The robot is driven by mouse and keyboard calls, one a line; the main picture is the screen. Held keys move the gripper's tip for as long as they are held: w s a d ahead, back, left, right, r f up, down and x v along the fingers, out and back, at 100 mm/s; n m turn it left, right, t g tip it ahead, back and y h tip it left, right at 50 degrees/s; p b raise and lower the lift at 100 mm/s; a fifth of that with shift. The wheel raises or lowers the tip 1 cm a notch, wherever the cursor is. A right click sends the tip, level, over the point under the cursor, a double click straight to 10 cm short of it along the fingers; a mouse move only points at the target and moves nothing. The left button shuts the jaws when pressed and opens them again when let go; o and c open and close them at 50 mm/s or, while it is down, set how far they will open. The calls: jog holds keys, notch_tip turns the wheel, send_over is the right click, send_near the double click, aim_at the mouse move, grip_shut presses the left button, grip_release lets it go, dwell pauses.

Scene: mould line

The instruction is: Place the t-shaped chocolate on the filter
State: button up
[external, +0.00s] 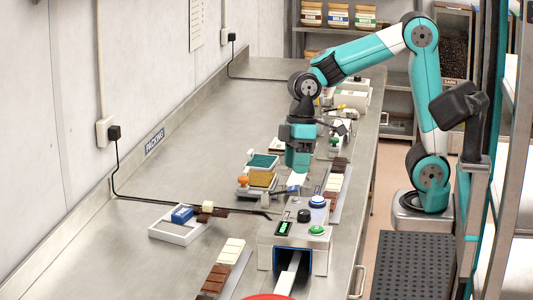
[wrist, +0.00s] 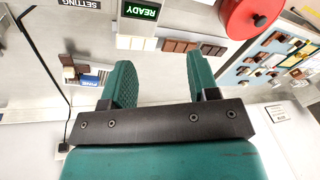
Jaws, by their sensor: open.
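My gripper (external: 297,160) hangs over the middle of the bench in the external view, pointing down. In the wrist view its two teal fingers (wrist: 160,62) stand apart with nothing between them. A small dark brown chocolate piece (external: 219,212) lies at the right corner of a white frame (external: 188,238), with a cream piece (external: 207,205) beside or on it. The brown piece (wrist: 68,73) also shows at the left of the wrist view. I cannot pick out the filter with certainty.
A blue block (external: 182,215) sits at the white frame. A white machine (external: 293,240) with buttons stands at the front. Chocolate bars (external: 215,279) lie in front left of it. Teal and gold pads (external: 262,179) lie near my gripper. The bench's left side is clear.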

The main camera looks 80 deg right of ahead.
jog(key=s+a+f+n+y, duration=0.1)
jog(key=s+a+f, duration=0.1)
jog(key=s, duration=1.3)
jog(key=shift+a+n+g, duration=0.3)
jog(key=shift+a, duration=0.05)
jog(key=shift+s, duration=0.1)
